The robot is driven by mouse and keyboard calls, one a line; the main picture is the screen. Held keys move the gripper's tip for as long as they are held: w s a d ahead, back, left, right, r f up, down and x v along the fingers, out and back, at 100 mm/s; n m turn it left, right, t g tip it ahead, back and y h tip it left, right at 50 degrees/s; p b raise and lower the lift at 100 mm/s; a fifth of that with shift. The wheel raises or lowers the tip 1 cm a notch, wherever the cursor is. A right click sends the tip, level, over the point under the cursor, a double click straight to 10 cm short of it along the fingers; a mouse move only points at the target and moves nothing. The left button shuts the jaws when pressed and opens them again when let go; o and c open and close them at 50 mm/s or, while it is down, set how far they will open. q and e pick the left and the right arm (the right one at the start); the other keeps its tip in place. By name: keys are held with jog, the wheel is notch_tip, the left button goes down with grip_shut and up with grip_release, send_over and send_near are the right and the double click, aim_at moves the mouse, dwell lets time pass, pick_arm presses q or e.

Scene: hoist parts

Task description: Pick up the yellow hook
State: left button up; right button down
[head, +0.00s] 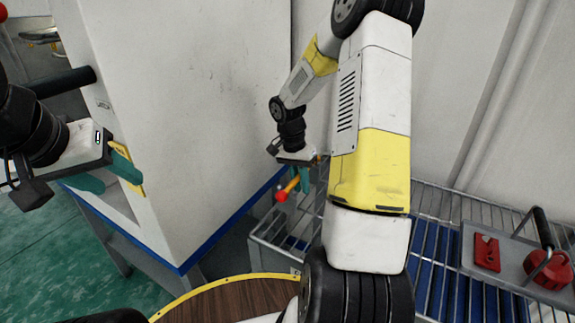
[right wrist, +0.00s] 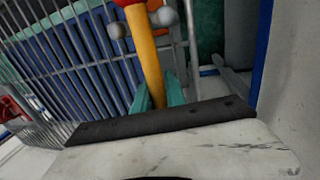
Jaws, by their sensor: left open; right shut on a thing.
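My right gripper (head: 298,180) hangs over the wire rack, fingers pointing down. Its teal fingers are shut on a yellow bar with a red end (head: 290,189). In the right wrist view the yellow bar (right wrist: 147,60) stands between the fingers (right wrist: 158,96), its red end at the top edge of the picture. Grey round knobs show beside it. The bar's full shape is cut off, so I cannot tell whether it is the yellow hook. My left gripper (head: 124,168) is open and empty in front of the white cabinet's side, near a yellow-edged patch.
The white cabinet (head: 215,110) stands left of the rack. A round wooden top (head: 235,298) is in front.

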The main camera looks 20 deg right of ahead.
jog(key=shift+r, duration=0.1)
notch_tip(320, 180, up, 10)
jog(key=shift+f, duration=0.1)
dwell(0.3)
jog(key=c, duration=2.1)
grip_release()
grip_shut()
